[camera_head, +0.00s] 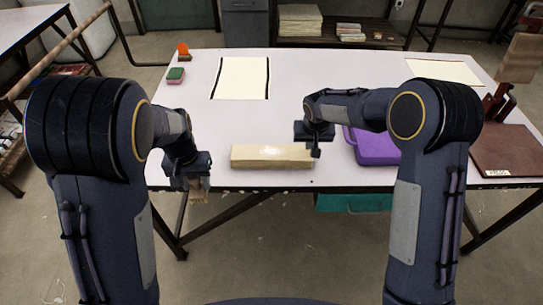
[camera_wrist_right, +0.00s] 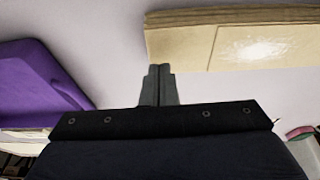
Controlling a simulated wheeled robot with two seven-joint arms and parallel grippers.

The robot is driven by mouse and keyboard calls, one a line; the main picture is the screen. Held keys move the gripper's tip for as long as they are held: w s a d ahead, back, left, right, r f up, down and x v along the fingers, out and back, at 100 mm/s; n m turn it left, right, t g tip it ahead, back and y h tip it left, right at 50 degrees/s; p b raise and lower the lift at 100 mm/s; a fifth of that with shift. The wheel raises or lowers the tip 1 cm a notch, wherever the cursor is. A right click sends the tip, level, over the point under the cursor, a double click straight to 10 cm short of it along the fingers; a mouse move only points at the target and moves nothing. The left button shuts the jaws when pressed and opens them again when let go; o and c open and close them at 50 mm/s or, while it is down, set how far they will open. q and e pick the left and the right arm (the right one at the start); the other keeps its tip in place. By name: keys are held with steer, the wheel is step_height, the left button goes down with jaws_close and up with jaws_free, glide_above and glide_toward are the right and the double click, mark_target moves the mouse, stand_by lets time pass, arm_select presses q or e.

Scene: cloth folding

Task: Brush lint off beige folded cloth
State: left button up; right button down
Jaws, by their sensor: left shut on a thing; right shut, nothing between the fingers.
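The beige folded cloth (camera_head: 243,156) lies near the front edge of the white table, with a pale speckled lint patch (camera_head: 270,150) on its top. In the right wrist view the cloth (camera_wrist_right: 190,45) and its white patch (camera_wrist_right: 258,50) show at upper right. My right gripper (camera_head: 316,150) is shut and empty just beside the cloth's right end; its closed fingers (camera_wrist_right: 160,70) show in the wrist view. My left gripper (camera_head: 193,182) is left of the cloth by the table's front edge, shut on a small tan brush-like thing (camera_head: 199,196), mostly hidden beneath it.
A purple case (camera_head: 372,150) lies right of my right gripper. A dark red board (camera_head: 508,152) is at the far right. A green and red sponge (camera_head: 176,75) and an orange item (camera_head: 183,51) sit at back left. A cream sheet (camera_head: 241,78) lies behind the cloth.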

arm_select(q)
steer(key=shift+f+b, duration=0.4)
arm_select(e)
steer(key=shift+f, duration=0.5)
steer(key=shift+r, duration=0.1)
